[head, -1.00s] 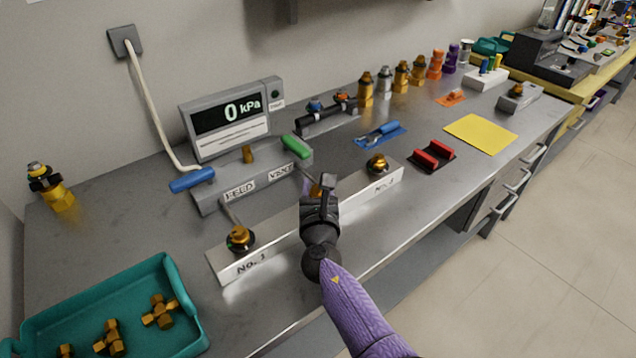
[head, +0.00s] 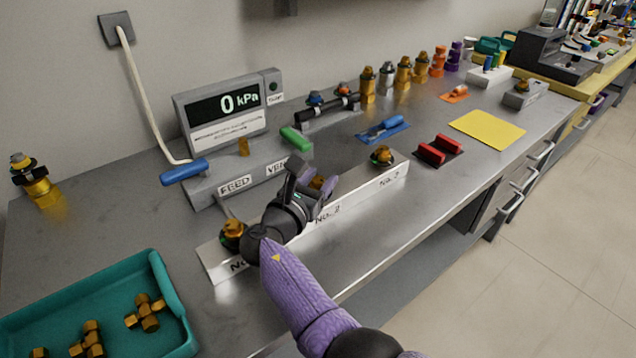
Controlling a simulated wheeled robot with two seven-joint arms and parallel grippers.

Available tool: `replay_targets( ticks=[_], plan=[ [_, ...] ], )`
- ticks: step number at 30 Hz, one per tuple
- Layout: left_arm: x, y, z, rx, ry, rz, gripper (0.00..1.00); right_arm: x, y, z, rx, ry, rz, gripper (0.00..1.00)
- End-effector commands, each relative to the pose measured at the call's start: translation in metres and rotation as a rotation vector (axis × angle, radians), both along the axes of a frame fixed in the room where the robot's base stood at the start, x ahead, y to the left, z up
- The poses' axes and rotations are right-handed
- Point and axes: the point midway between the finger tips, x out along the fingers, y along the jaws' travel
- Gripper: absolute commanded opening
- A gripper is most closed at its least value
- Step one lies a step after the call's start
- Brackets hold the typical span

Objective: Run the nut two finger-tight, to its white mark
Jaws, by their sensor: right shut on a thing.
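The white-fronted block (head: 352,203) carries brass nuts at its stations. The nut at the middle station, by the label "No. 2", is nut two (head: 318,182); only part of its brass shows between my fingers. My right gripper (head: 314,188) is shut on it, reaching in from the front with the wrist turned to the left. The white mark on nut two cannot be made out. Another nut (head: 382,156) sits at the right station, and one (head: 233,233) at the left station, partly behind my right wrist. My left gripper is not in view.
The gauge (head: 228,106) reads 0 kPa behind a feed and vent manifold (head: 235,183) with blue and green handles. A teal tray (head: 166,285) of brass fittings is at front left. A red holder (head: 437,151) and yellow sheet (head: 487,130) lie to the right.

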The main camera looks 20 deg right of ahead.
Motion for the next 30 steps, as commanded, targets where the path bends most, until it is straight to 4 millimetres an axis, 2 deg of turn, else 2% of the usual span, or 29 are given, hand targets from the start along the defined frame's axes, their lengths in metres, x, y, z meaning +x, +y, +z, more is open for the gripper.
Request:
replay_targets(
  ticks=[12, 13, 18, 26, 30],
  plan=[
    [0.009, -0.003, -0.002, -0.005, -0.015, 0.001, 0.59, 0.001, 0.0, 0.005, -0.005, -0.011, -0.004, 0.0],
    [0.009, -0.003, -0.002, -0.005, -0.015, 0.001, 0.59, 0.001, 0.0, 0.005, -0.005, -0.011, -0.004, 0.35],
    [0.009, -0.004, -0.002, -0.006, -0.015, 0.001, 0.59, 0.001, 0.0, 0.004, -0.002, -0.008, -0.004, 0.68],
    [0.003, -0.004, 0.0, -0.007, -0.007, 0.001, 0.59, -0.001, 0.001, 0.003, -0.002, -0.004, -0.004, 0.68],
    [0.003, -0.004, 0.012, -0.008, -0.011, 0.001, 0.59, -0.017, 0.019, 0.006, -0.002, -0.004, -0.002, 0.68]
  ],
)
